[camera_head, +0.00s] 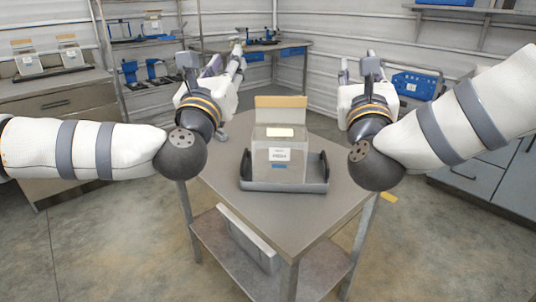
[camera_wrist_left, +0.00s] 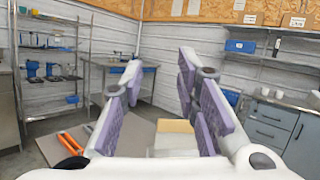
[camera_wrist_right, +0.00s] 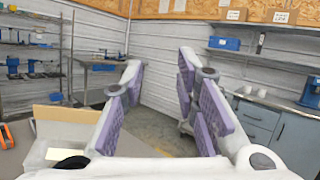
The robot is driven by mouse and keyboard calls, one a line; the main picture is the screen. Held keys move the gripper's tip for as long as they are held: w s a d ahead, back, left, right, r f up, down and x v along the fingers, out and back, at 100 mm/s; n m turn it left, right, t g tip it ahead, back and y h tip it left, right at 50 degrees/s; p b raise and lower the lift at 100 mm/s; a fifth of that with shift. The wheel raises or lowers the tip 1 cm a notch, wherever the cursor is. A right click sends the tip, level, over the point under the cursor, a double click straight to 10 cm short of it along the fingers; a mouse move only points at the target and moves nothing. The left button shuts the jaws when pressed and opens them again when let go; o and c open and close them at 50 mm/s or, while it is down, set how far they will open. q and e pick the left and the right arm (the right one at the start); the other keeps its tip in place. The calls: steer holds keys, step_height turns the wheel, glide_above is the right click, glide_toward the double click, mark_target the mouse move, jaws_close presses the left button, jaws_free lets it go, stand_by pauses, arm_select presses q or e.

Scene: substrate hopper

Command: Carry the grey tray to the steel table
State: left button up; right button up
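The grey tray (camera_head: 285,187) sits on a metal-topped table (camera_head: 240,205) in front of me in the head view. A clear-walled box (camera_head: 280,165) with a white label and a raised brown flap stands in it. My left gripper (camera_head: 226,65) is beyond the tray to the left, above table height; in its wrist view (camera_wrist_left: 160,80) its purple-padded fingers are spread and empty. My right gripper is beyond the tray to the right, mostly hidden behind its wrist in the head view; its wrist view shows its fingers (camera_wrist_right: 158,80) spread and empty. Neither gripper touches the tray.
A flat light panel (camera_head: 248,240) stands on the table's lower shelf. Orange handles (camera_wrist_left: 75,140) lie on the tabletop in the left wrist view. A bench with a blue drawer (camera_head: 292,52) stands behind, with a drawer counter (camera_head: 60,100) left and grey cabinets (camera_head: 490,180) right.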

arm_select(q)
steer(key=shift+w+f, duration=0.3)
arm_select(e)
steer(key=f+v, duration=0.1)
steer(key=v, duration=0.9)
steer(key=shift+f, duration=0.2)
steer(key=shift+a, duration=0.1)
